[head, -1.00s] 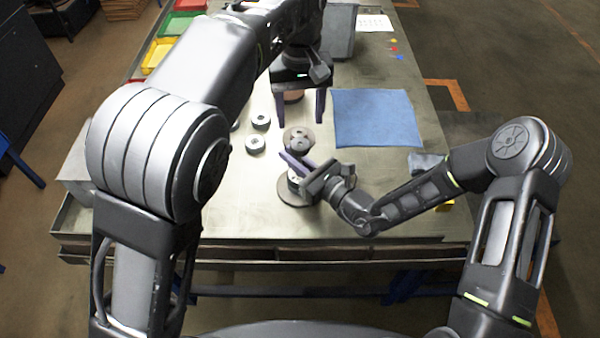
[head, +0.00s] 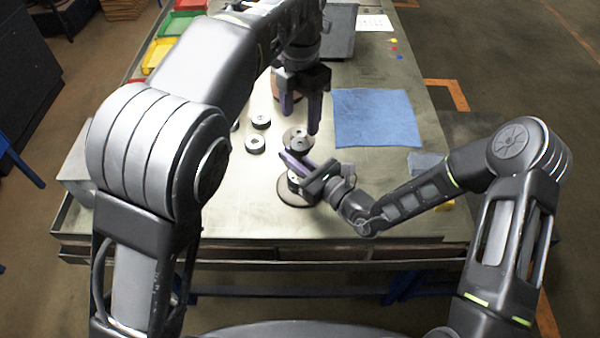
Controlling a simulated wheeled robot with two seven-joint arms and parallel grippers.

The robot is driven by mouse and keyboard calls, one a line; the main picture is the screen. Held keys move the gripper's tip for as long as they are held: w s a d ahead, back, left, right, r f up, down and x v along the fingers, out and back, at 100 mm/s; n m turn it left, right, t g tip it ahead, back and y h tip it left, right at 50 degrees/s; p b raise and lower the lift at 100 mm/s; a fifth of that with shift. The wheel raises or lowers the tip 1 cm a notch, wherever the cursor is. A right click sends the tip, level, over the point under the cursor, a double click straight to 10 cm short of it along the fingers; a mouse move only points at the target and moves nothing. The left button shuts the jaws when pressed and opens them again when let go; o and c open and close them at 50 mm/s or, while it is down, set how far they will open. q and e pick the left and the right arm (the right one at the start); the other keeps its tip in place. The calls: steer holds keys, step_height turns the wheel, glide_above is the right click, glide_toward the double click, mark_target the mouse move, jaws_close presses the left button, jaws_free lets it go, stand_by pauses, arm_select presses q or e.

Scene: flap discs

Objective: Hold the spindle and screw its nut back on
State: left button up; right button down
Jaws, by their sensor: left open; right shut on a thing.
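The spindle (head: 293,183) stands on a round brown base (head: 291,199) near the front of the table. My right gripper (head: 297,166) is shut on it from the right and hides part of it. Just above this in the picture is a brownish disc with a grey hub (head: 299,138), seemingly at the spindle's top. I cannot tell whether the nut is that hub. My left gripper (head: 300,117) is open, fingers pointing down, above and behind the disc in the head view. Nothing shows between its fingers.
Several small grey ring pieces (head: 255,144) lie left of the spindle. A blue cloth (head: 375,117) lies to the right. Green, red and yellow bins (head: 158,55) line the left edge, and a grey bin (head: 341,30) stands at the back.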

mark_target(300, 143)
stand_by(0.4)
arm_select(q)
steer(key=shift+f, duration=4)
steer(key=shift+c, duration=0.2)
jaws_close()
